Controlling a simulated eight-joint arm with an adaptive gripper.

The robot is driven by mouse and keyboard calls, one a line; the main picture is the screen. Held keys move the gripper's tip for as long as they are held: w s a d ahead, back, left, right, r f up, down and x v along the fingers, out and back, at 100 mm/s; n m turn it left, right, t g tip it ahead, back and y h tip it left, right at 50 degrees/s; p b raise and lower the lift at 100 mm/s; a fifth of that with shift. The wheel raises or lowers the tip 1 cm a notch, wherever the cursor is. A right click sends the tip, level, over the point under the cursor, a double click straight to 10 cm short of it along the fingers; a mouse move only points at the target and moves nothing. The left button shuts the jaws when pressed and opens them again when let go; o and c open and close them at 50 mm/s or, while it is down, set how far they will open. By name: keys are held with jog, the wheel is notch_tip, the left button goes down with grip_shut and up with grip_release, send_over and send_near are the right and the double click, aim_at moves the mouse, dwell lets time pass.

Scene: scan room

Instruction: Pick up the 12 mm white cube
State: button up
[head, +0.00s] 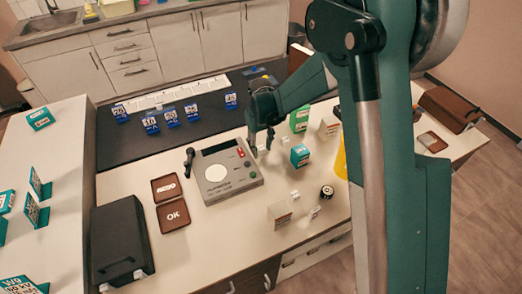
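Small white blocks lie on the light tabletop (130,183) right of the grey device: one (295,195) near the teal-and-white box and one (314,212) nearer the front. At this size I cannot tell which is the 12 mm cube, or whether each is a true cube. My gripper (262,149) points down beside the back right corner of the grey device, behind and left of these blocks. Its two dark fingers look spread apart. I see nothing clearly held, but the space between the fingertips is small and blurred.
The grey device (226,187) stands left of the blocks. A teal-and-white box (300,155), a green box (299,119) and a dark round item (327,191) stand close by. Brown trays (173,214) and a black case (120,240) are at the left.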

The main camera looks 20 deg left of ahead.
aim_at(261, 147)
jog(key=c, duration=0.9)
jog(key=shift+r, duration=0.1)
jog(key=shift+r+p, duration=0.5)
jog(key=shift+r, duration=4.4)
